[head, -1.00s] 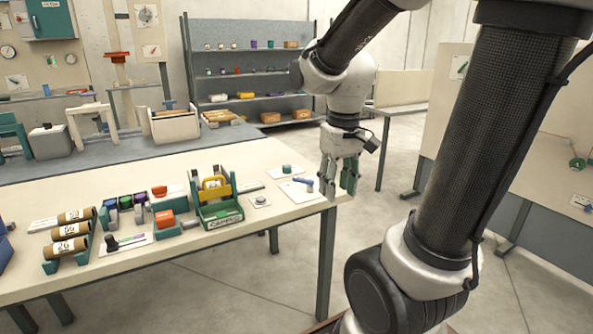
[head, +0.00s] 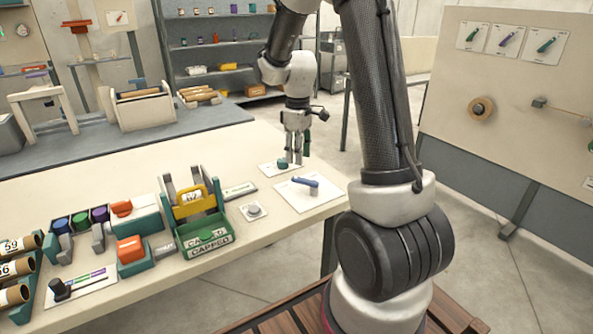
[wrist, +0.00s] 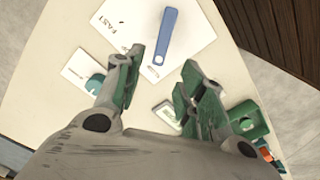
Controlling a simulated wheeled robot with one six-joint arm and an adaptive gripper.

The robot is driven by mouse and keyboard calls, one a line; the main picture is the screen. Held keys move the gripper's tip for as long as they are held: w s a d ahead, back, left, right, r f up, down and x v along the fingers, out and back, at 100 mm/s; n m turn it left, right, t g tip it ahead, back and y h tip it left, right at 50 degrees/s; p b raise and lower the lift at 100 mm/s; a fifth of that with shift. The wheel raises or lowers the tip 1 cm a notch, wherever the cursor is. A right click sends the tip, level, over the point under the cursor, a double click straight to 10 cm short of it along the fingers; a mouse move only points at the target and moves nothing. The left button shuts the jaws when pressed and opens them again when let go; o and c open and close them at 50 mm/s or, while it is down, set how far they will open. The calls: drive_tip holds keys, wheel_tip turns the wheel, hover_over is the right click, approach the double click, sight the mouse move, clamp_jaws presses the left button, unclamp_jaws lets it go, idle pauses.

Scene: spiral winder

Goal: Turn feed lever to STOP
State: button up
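The feed lever (head: 305,181) is a blue bar on a white card (head: 290,196) near the table's right end. In the wrist view the blue lever (wrist: 166,34) lies slantwise on its card, just beyond my fingertips. The card (wrist: 112,27) reads FAST at one corner; I cannot make out STOP. My gripper (head: 296,158) points down over the table, behind the lever in the head view. In the wrist view my gripper (wrist: 163,66) has its green-padded fingers apart with nothing between them. It looks clear of the lever.
A teal knob (head: 283,163) on a small card sits close by my gripper. The table's right edge is near the lever.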

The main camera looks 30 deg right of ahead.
sight(298, 178)
drive_tip(key=shift+f, duration=0.35)
wheel_tip(298, 178, down, 7)
drive_tip(key=shift+f, duration=0.1)
clamp_jaws()
